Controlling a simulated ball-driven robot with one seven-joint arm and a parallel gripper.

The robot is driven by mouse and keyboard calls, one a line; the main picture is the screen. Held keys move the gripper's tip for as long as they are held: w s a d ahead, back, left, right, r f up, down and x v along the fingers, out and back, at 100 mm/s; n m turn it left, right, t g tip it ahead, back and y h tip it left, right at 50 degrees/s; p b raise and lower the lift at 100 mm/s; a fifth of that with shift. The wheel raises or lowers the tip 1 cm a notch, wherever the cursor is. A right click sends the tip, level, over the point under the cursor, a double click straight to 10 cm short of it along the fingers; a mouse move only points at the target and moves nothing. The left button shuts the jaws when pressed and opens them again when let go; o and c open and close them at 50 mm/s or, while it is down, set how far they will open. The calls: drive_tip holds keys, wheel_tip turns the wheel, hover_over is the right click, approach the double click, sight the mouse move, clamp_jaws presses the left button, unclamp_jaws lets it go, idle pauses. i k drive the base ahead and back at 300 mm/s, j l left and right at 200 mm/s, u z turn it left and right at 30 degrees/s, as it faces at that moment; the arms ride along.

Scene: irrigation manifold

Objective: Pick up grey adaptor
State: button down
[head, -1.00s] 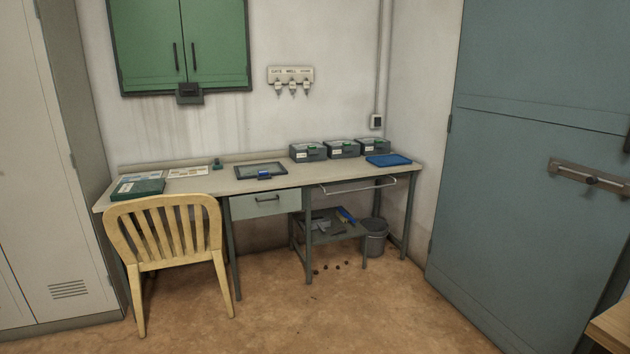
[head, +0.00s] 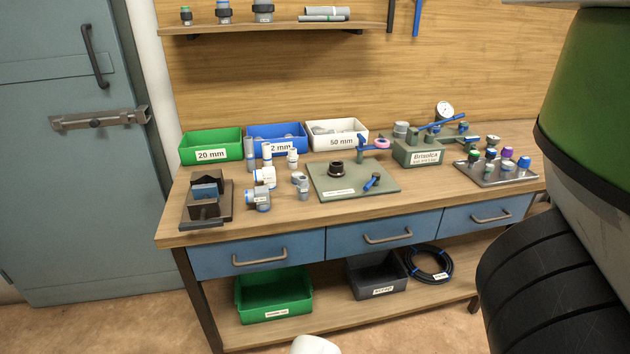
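Several grey fittings stand on the wooden workbench (head: 330,216), and I cannot tell which is the grey adaptor. A grey upright piece (head: 249,153) stands in front of the blue bin. A grey and white fitting (head: 261,198) stands near the bench's front left. A small grey fitting (head: 301,186) is left of the green-grey mat (head: 350,188). My gripper is not in view.
Green (head: 211,145), blue (head: 277,139) and white (head: 337,134) bins line the bench's back. A vise-like block (head: 206,200) is at left, a tray of coloured-cap fittings (head: 496,172) at right. Drawers (head: 370,235) and a lower shelf are below. Floor shows at lower left.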

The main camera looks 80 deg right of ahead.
sight(302, 186)
drive_tip(key=z, duration=1.4)
